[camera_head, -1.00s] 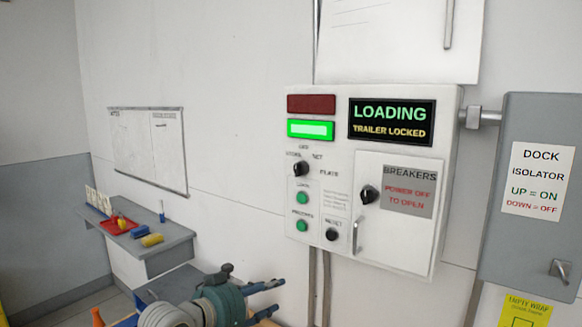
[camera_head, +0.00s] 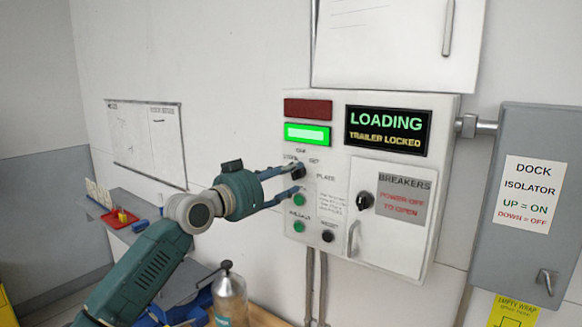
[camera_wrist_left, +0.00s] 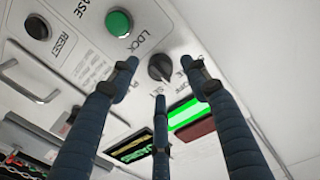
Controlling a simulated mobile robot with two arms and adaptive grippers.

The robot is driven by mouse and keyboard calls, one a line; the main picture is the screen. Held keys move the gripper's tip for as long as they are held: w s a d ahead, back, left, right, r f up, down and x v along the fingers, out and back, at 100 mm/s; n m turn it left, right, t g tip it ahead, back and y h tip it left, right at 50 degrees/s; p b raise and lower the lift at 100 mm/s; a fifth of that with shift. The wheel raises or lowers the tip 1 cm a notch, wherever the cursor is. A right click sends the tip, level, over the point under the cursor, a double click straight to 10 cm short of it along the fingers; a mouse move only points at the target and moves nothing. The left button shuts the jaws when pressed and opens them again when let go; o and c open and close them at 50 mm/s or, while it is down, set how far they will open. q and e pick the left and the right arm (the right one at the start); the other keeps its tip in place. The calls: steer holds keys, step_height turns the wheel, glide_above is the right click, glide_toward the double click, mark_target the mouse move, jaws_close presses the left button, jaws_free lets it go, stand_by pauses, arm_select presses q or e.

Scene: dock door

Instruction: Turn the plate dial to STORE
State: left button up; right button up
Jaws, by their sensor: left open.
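The plate dial (camera_head: 298,171) is a small black knob on the white control box (camera_head: 445,200), below the green lamp. The wrist view shows the dial (camera_wrist_left: 160,68) between the fingertips, with labels around it that are only partly readable. I cannot tell for certain which mark it points to. My left gripper (camera_head: 297,181) is open and reaches the panel from the left, its fingers around or just in front of the dial; contact is unclear. In the head view its fingers cover part of the dial. My right gripper is out of view.
A lit screen (camera_head: 387,131) reads LOADING, TRAILER LOCKED. Green buttons (camera_head: 299,227) and a black reset knob (camera_head: 327,237) sit below the dial. The breaker door (camera_head: 388,235) and its handle are right of it. A grey isolator box (camera_head: 515,250) stands farther right.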

arm_select(q)
steer(key=shift+x, duration=0.8)
steer(key=shift+w+d, duration=0.1)
steer(key=shift+w, duration=0.1)
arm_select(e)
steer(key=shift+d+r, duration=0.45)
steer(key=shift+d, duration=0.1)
arm_select(q)
steer(key=c, duration=1.1)
steer(key=shift+c, duration=0.2)
